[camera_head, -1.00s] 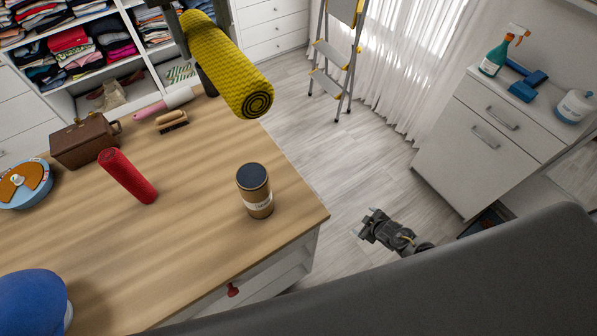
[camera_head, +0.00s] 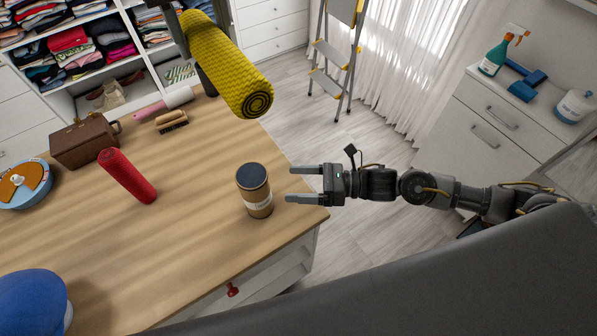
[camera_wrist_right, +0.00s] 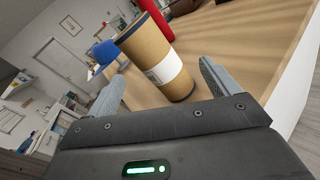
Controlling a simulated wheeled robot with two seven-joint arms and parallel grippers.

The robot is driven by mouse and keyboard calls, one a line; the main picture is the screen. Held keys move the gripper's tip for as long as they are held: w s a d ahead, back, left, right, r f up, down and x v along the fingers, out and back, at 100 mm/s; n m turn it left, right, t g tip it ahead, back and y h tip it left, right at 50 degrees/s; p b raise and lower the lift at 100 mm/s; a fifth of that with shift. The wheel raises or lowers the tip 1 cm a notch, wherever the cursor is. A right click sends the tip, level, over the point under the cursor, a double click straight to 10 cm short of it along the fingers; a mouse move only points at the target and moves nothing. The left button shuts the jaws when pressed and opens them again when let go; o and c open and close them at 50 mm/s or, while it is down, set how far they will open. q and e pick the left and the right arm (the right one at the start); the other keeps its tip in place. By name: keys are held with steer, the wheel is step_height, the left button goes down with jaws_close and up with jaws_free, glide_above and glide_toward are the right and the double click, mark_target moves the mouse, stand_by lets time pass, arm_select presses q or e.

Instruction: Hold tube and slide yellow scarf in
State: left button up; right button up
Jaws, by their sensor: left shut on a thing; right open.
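A rolled yellow scarf (camera_head: 226,65) is held in the air over the far edge of the table. My left gripper (camera_head: 183,25) is shut on it at its upper end; the fingers are partly hidden. A brown cardboard tube (camera_head: 258,196) with a dark top and a white label stands upright near the table's right edge. My right gripper (camera_head: 304,185) is open and empty, just right of the tube, fingers pointing at it. In the right wrist view the tube (camera_wrist_right: 154,58) stands ahead, between the open fingers' directions, apart from both.
A red roll (camera_head: 128,176) lies left of the tube on the wooden table (camera_head: 185,255). A brown case (camera_head: 85,141), a brush (camera_head: 171,122), a lint roller (camera_head: 163,104), a round blue box (camera_head: 24,184) and a blue cap (camera_head: 32,300) are also there. Table between tube and cap is clear.

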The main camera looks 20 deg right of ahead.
mark_target(246, 184)
steer(key=shift+s+a+r+n+y, duration=0.15)
steer(key=shift+s+r+n, duration=0.1)
steer(key=shift+n, duration=0.6)
steer(key=shift+s+a+r+n+y, duration=0.1)
steer(key=shift+r+n, duration=0.1)
steer(key=shift+n, duration=0.7)
steer(key=shift+s+a+r+n+y, duration=0.15)
steer(key=shift+s+r+n, duration=0.1)
steer(key=shift+n, duration=0.6)
steer(key=x, duration=1.2)
steer(key=shift+s+f, duration=0.1)
steer(key=shift+f, duration=0.05)
steer(key=shift+c, duration=0.4)
